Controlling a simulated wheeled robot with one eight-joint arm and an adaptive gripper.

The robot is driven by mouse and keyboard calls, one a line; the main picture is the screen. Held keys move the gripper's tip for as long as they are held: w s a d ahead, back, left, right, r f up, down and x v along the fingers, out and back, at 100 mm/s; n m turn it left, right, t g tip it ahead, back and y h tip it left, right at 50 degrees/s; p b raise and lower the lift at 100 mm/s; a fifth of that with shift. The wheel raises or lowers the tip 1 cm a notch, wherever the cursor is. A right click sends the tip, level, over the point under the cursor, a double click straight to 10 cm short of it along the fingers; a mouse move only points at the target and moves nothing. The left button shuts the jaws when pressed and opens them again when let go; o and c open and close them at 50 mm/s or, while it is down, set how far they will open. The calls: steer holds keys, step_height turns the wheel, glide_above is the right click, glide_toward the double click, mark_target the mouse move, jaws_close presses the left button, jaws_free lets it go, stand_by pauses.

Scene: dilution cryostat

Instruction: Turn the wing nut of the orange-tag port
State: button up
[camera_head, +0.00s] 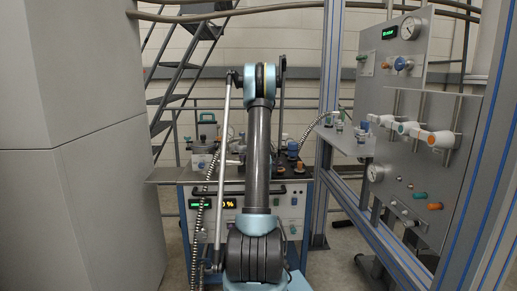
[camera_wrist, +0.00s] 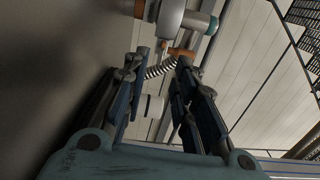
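My gripper (camera_wrist: 162,62) is open in the wrist view, with a gap between its two dark fingers. Just beyond the fingertips is a pale grey cylindrical fitting (camera_wrist: 169,18) with a teal-ended part (camera_wrist: 205,22) beside it. A small orange-brown piece (camera_wrist: 181,52) shows near the right fingertip. I cannot tell whether it touches the finger, and I cannot make out a wing nut for certain. In the head view my arm stands in the middle and I cannot make out the gripper. Several white fittings with coloured ends, one orange (camera_head: 402,128), stick out from the right panel.
A bench (camera_head: 165,174) with instruments stands behind my arm, and a large grey cabinet (camera_head: 75,150) fills the left. A ribbed hose (camera_wrist: 160,69) crosses beyond the finger gap.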

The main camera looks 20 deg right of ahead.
steer(key=x, duration=0.7)
steer(key=shift+s, duration=0.1)
jaws_close()
